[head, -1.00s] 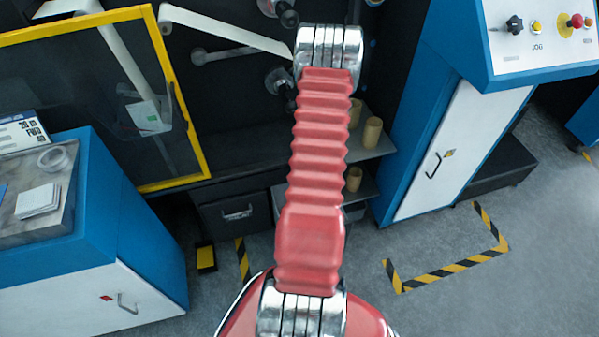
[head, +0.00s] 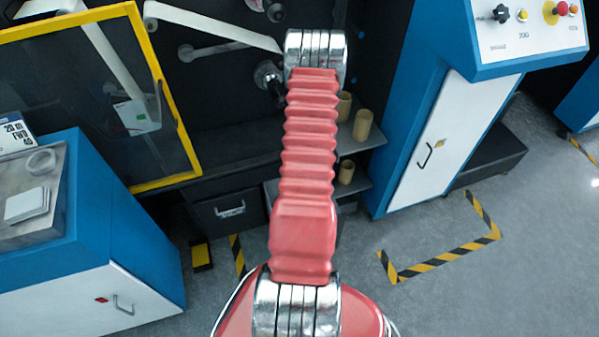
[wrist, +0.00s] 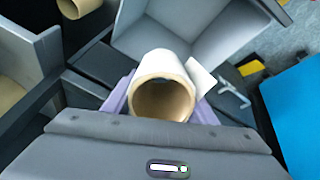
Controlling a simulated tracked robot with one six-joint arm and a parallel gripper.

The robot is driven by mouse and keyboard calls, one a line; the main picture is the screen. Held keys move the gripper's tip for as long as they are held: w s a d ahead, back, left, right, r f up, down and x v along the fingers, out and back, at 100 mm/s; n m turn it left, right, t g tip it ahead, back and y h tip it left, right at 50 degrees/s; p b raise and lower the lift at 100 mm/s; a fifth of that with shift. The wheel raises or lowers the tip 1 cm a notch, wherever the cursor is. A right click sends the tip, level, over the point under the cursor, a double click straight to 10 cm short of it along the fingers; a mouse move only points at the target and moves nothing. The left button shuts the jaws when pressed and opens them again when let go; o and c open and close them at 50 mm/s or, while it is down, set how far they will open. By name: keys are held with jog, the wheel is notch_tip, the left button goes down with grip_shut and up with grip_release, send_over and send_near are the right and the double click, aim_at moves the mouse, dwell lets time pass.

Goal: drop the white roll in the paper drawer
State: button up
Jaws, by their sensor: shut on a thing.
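The white roll (wrist: 160,62) shows in the wrist view with its hollow tan core facing the camera. My gripper (wrist: 160,108) is shut on it, with a lavender finger at each side. A white flap or sheet shows at the roll's right side. A grey open-topped box that looks like the paper drawer (wrist: 182,35) lies just beyond the roll, with a pale handle at its right. In the head view a dark drawer (head: 228,209) with a metal handle sits low in the machine. My arm hides the gripper and roll there.
Several tan tubes (head: 363,125) stand on shelves right of my arm. A yellow-framed door (head: 158,90) is at the left. A blue cabinet (head: 120,225) stands at lower left, a control cabinet (head: 400,165) at right. Floor inside the striped marking (head: 445,268) is clear.

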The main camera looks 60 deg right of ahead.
jog(key=shift+f, duration=1.2)
jog(key=o, duration=1.2)
jog(key=shift+o, duration=0.2)
jog(key=shift+r, duration=0.1)
jog(key=shift+v, duration=6.75)
jog(key=shift+s, duration=0.15)
